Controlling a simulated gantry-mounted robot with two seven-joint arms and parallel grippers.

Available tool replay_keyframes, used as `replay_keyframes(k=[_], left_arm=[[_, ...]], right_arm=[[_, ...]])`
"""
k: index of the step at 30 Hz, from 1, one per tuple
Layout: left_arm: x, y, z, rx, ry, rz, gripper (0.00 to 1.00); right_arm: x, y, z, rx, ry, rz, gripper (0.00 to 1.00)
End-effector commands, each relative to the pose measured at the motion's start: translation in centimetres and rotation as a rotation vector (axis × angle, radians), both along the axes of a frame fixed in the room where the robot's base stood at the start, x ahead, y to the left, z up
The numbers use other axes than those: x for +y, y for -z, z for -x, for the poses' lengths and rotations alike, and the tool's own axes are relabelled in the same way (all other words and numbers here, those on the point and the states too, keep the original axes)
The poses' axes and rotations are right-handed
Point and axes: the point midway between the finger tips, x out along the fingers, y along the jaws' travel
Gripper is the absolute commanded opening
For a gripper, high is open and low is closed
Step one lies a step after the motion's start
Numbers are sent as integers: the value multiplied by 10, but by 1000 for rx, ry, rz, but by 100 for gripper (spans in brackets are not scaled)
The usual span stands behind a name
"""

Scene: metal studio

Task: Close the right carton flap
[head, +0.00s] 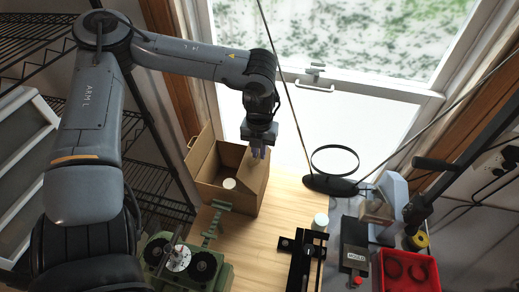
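The brown carton (212,194) stands on the wooden table, left of the middle in the head view. Its top is at least partly open, and a white round item (229,184) shows inside. A left flap (200,148) stands up at its left side. A brown panel, seemingly the right flap (250,184), slopes at its right side; its exact angle is hard to tell. My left gripper (258,153) points down at the top of this panel, close to or touching it. Its fingertips are too small to tell whether they are open.
A green bracket (214,224) lies in front of the carton, and a green machine (188,262) stands at the front. A black ring on a stand (331,184), a white cylinder (320,221) and a red tray (408,272) are to the right. Bare table (262,237) lies between.

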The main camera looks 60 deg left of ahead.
Motion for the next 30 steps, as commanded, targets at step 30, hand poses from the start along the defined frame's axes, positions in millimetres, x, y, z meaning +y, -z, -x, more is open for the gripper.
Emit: replay_keyframes(k=[30], left_arm=[[0, 0, 0, -1, 4, 1, 0]], right_arm=[[-1, 0, 0, -1, -3, 4, 43]])
